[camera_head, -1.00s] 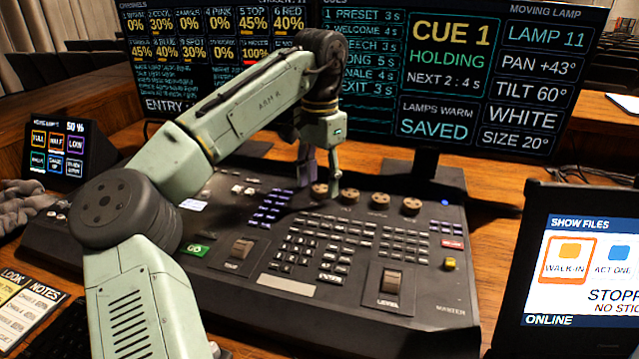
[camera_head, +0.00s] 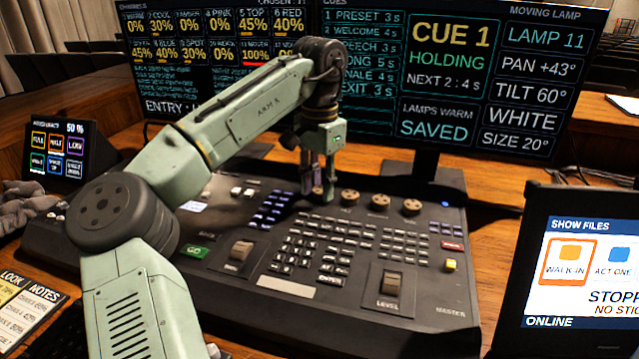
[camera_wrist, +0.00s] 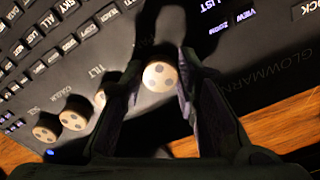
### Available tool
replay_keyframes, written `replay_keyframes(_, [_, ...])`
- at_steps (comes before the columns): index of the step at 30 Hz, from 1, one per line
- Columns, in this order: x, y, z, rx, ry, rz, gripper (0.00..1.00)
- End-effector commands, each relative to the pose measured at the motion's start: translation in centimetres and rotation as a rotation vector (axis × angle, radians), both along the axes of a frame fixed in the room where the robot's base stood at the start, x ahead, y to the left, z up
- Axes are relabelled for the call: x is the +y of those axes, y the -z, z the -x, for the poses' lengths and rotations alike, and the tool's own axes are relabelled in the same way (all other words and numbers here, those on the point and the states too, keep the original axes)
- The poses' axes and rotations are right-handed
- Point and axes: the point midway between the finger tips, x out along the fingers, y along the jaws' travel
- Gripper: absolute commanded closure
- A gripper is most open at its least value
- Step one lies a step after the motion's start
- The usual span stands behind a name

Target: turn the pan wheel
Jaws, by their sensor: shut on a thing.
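The pan wheel (camera_wrist: 160,76) is a pale round knob with dark dots on its top, the end one in a row of knobs. In the wrist view it sits between the two dark fingers of my gripper (camera_wrist: 158,90), which is shut on it. In the head view my gripper (camera_head: 317,180) points down at the left end of the knob row, and its fingers partly hide the pan wheel (camera_head: 317,191). The moving lamp screen (camera_head: 528,85) reads PAN +43°. The pan label is not readable.
Three more knobs stand beside it: the tilt knob (camera_head: 350,197), the colour knob (camera_head: 380,202) and the size knob (camera_head: 411,207). Screens rise close behind the desk (camera_head: 240,290). A show files screen (camera_head: 590,260) stands at the right.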

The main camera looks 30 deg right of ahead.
Motion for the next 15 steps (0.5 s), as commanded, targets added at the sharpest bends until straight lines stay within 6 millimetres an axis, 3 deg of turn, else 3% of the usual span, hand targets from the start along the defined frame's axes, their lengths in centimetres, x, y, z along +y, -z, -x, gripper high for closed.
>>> replay_keyframes(4, [-0.01, 0.0, 0.05, 0.001, 0.001, 0.0, 0.99])
replay_keyframes(15, [-0.02, -0.06, 0.08, 0.002, -0.09, -0.001, 0.99])
